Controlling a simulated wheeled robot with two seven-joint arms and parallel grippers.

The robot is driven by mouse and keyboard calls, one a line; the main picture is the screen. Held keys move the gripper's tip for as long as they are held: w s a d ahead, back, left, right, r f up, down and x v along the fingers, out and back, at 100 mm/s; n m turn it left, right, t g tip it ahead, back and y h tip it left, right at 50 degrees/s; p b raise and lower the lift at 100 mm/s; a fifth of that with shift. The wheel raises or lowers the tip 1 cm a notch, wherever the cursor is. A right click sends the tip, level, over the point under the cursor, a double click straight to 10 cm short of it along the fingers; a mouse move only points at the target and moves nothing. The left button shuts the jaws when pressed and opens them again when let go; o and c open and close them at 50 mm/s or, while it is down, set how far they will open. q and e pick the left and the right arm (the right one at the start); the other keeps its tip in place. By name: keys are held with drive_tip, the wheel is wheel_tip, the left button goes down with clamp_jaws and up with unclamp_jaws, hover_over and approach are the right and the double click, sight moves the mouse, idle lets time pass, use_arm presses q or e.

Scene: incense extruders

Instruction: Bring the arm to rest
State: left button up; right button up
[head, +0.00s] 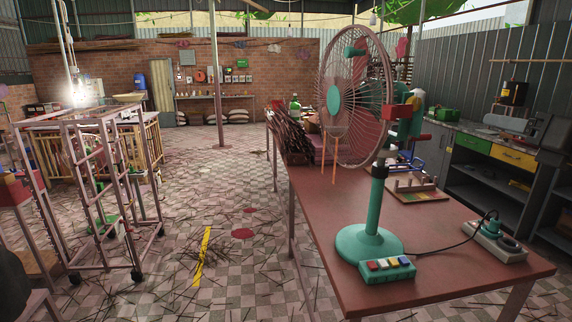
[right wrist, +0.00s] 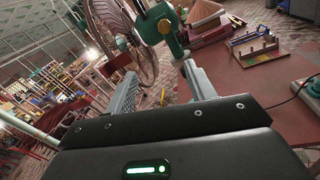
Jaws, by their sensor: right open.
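My right gripper (right wrist: 163,88) shows in the right wrist view with its two grey fingers spread apart. Nothing is held between them. The fan (right wrist: 132,38) stands beyond the fingertips in that view, and its teal motor housing is near the top. In the head view the teal fan (head: 375,215) stands upright on the reddish-brown table (head: 330,255). Its round base carries a block of coloured buttons (head: 388,268). I cannot make out my right gripper clearly in the head view. My left gripper is in neither view.
A power strip (head: 498,243) with the fan's cord plugged in lies at the table's right. A wooden rack (head: 418,193) and incense bundles (head: 290,138) are farther back. A metal rack on wheels (head: 100,190) stands left. The tiled floor between is mostly open, with scattered sticks.

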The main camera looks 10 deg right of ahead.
drive_tip(key=w+a+f+m, duration=0.3)
drive_tip(key=a+f, duration=0.1)
drive_tip(key=f, duration=0.4)
drive_tip(key=w+a+f+m, duration=0.3)
drive_tip(key=w+f+m, duration=0.1)
drive_tip(key=f, duration=0.5)
drive_tip(key=s+a+f+m+g+h, duration=0.1)
drive_tip(key=s+a+f+m+g, duration=0.15)
drive_tip(key=f+m, duration=0.65)
drive_tip(key=s+a+f+m+g+h, duration=0.1)
drive_tip(key=s+a+f+m+g, duration=0.2)
drive_tip(key=f, duration=1.1)
drive_tip(key=s+a+f+m+g, duration=0.45)
drive_tip(key=s+f+m, duration=0.25)
drive_tip(key=s+f, duration=0.5)
drive_tip(key=s+a+f+m+g, duration=0.4)
drive_tip(key=s+a+f+m, duration=0.2)
drive_tip(key=s+f, duration=0.5)
drive_tip(key=s+f+g, duration=0.1)
drive_tip(key=s+f, duration=0.1)
drive_tip(key=f, duration=1.1)
drive_tip(key=s+f+g, duration=0.1)
drive_tip(key=s+f, duration=0.1)
drive_tip(key=f, duration=1.2)
drive_tip(key=s+d+f, duration=0.3)
drive_tip(key=s+f, duration=1)
drive_tip(key=s, duration=0.2)
drive_tip(key=shift+s+d+g, duration=0.2)
drive_tip(key=shift+s+g, duration=0.1)
drive_tip(key=shift+g, duration=0.1)
